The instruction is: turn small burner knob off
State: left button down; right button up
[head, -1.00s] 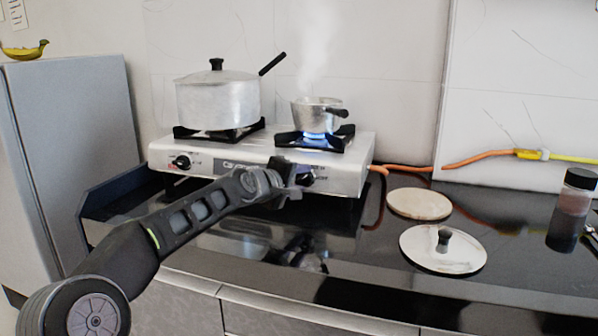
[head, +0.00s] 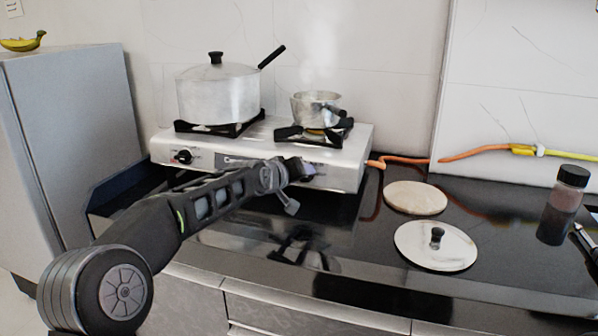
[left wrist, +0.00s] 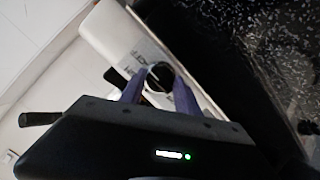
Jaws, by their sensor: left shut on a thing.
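The white two-burner gas stove (head: 343,178) stands on the black counter. My left gripper (head: 306,170) reaches its front panel below the right burner and is shut on the small burner knob. In the left wrist view, the dark round knob (left wrist: 158,78) with a pale rim sits between the purple-grey fingers of my left gripper (left wrist: 160,82). My gripper hides the knob in the head view. The small metal pot (head: 313,110) stands on the small burner (head: 318,134), with steam above it. No blue flame shows under it.
A lidded large pot (head: 218,98) stands on the left burner, above the other knob (head: 184,157). A round wooden board (head: 415,198), a lid (head: 437,255) and a jar (head: 566,200) rest on the counter. An orange hose (head: 400,159) runs behind.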

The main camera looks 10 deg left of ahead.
pick_arm(q)
jog(key=shift+a+r, duration=0.15)
jog(key=shift+a, duration=0.05)
jog(key=c, duration=1.1)
grip_release()
jog(key=shift+o, duration=1.1)
jog(key=shift+d, duration=0.1)
jog(key=v, duration=0.7)
jog(key=shift+s, duration=0.35)
jog(key=shift+r, duration=0.1)
